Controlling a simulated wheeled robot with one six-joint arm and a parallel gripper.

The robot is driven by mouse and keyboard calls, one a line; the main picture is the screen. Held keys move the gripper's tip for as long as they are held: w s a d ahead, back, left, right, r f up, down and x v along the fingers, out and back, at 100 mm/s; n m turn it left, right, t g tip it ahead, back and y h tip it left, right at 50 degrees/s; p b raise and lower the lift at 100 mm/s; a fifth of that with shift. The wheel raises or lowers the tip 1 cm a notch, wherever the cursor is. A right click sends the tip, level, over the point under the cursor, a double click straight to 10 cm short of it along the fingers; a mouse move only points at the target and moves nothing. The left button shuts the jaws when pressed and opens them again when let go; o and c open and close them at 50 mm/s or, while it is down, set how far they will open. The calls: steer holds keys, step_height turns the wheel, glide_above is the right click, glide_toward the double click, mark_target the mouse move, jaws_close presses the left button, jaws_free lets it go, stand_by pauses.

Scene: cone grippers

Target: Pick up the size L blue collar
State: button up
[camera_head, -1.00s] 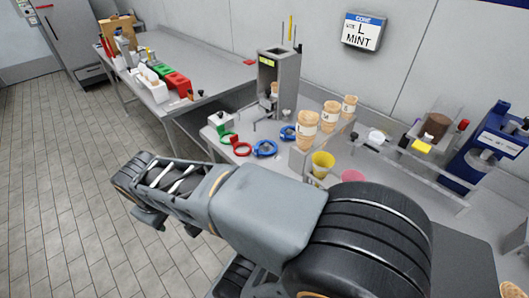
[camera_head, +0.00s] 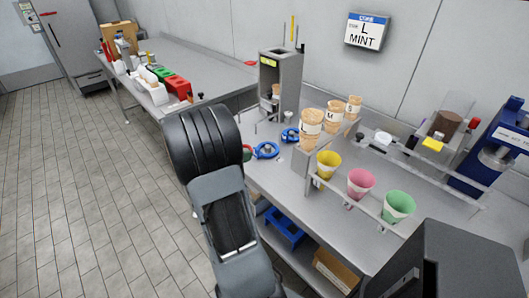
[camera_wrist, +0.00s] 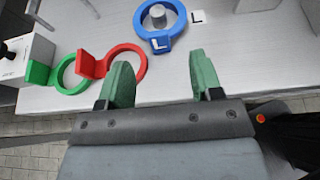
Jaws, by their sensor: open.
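The blue collar is a ring with a tab marked L (camera_wrist: 181,20) at the top of the wrist view, around a grey peg on the bench, beside a white L card (camera_wrist: 197,17). My gripper (camera_wrist: 161,75) is open and empty, its green fingers below the ring in that view and apart from it. In the head view a blue ring (camera_head: 266,151) lies just right of my arm; its letter is too small to read. Another blue ring-like thing (camera_head: 290,135) lies behind it. My gripper's fingers do not show in the head view.
A red collar (camera_wrist: 130,62) and a green collar (camera_wrist: 65,80) lie left of the fingers' line. The yellow cup (camera_head: 327,165), pink cup (camera_head: 360,184) and green cup (camera_head: 398,207) stand in a rack at the right. A wall sign reads L MINT (camera_head: 365,34).

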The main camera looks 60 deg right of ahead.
mark_target(255, 149)
steer(key=shift+x, duration=4.35)
steer(key=shift+w+f, duration=0.15)
steer(key=shift+c, duration=0.3)
steer(key=c, duration=0.9)
